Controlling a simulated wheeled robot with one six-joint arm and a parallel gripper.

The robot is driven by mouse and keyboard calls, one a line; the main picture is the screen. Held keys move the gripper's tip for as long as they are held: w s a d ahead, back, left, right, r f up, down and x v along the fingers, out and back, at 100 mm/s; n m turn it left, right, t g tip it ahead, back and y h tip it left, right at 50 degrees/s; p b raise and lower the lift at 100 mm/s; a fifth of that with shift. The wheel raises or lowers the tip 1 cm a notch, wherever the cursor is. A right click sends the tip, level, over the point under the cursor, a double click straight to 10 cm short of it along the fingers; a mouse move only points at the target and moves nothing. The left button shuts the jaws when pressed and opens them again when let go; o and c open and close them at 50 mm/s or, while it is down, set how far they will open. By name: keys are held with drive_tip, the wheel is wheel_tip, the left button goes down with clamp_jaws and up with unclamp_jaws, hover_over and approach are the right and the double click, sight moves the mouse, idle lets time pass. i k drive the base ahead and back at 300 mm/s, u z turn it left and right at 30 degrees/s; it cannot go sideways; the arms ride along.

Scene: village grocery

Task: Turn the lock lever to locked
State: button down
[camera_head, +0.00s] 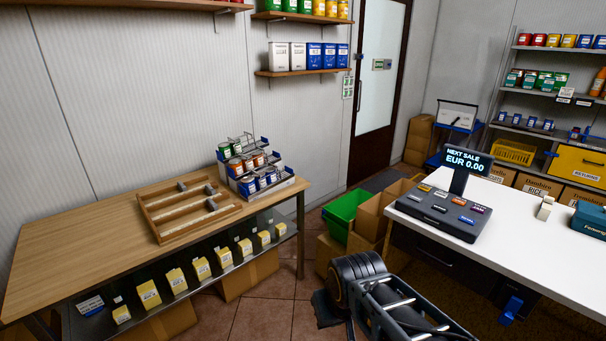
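I cannot pick out a lock lever for certain. A dark-framed door (378,75) with a pale panel stands shut at the back, with a small plate (382,64) on it too small to read. A yellow panel (578,162) at the right has a small blue piece at its left side; I cannot tell whether that is a lever. A white case (457,115) with a blue strip stands at the back. Part of my dark arm shows at the bottom middle, but my gripper's fingertips cannot be seen.
A wooden table (80,235) at the left holds a wooden tray (160,238) and a tin rack. A white counter (560,262) with a till (440,212) stands at the right. A green crate (340,215) and cardboard boxes stand between them. Some tiled floor is clear.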

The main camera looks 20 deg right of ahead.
sight(506, 317)
drive_tip(key=z, duration=1.65)
drive_tip(key=k, duration=0.6)
drive_tip(key=u, duration=0.75)
drive_tip(key=i, duration=1.2)
drive_tip(key=z, duration=0.95)
